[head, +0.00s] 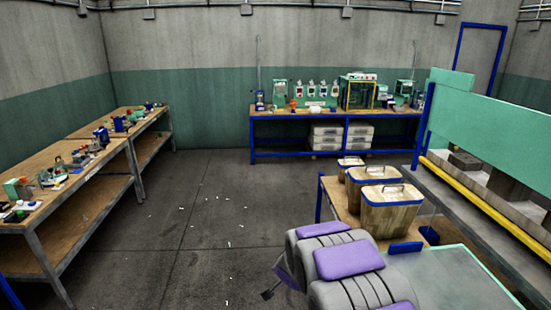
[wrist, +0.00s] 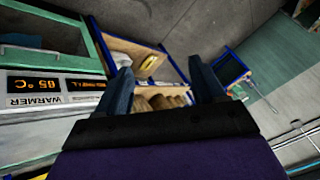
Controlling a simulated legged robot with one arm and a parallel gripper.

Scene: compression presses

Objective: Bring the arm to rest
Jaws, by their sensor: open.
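My gripper (wrist: 160,66) shows in the wrist view with its two dark blue fingers spread apart. Nothing is held between them. Beyond the gap lies a wooden, blue-edged shelf unit (wrist: 180,68) with pale brown items, apart from the fingers as far as I can tell. In the head view my grey arm with purple pads is at the bottom centre, low and beside the bench with wooden bins. The gripper cannot be made out clearly there.
A warmer (wrist: 50,86) reading 85 °C is left in the wrist view. In the head view, lidded bins (head: 390,215) and a green press (head: 490,115) stand right. A workbench (head: 95,165) lines the left, a blue-framed bench (head: 335,115) the back. The middle floor is mostly clear.

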